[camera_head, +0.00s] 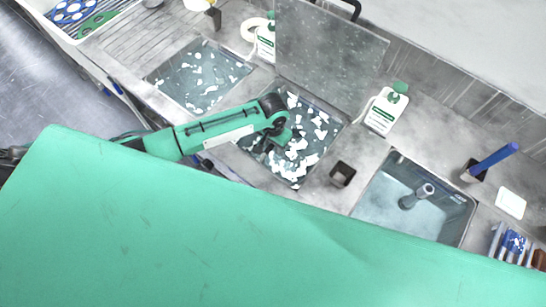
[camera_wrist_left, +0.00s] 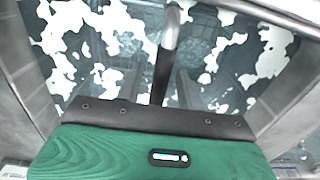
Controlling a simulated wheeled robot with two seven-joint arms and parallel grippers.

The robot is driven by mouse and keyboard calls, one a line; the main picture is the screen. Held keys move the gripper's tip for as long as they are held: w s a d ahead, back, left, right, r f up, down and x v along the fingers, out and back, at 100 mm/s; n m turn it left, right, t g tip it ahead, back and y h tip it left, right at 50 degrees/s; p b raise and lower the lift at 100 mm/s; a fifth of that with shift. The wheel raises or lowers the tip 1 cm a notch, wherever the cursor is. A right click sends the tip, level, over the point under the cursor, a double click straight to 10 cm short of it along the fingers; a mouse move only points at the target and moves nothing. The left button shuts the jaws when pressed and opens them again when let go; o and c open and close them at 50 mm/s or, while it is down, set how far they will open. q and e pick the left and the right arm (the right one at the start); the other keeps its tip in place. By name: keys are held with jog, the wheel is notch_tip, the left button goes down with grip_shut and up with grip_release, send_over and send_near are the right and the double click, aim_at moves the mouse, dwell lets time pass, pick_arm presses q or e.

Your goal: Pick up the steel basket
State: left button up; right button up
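My left gripper (camera_head: 276,148) reaches down into the middle tank (camera_head: 331,122), among white foam. In the left wrist view its two fingers (camera_wrist_left: 160,82) are under the liquid and look apart. A narrow metal bar (camera_wrist_left: 171,28), which looks like the steel basket's handle, rises between them; I cannot tell if either finger touches it. The basket's body is hard to make out beneath the foam and liquid, and the arm covers part of the tank in the head view. My right gripper is not in view.
A foamy tank (camera_head: 160,76) lies left, and a clearer tank (camera_head: 376,198) with a grey post lies right. White bottles (camera_head: 384,112) and a small dark cup (camera_head: 342,173) stand near the rims.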

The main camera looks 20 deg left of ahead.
pick_arm(q)
grip_shut()
jog(key=shift+w+r, duration=0.1)
dwell(1.2)
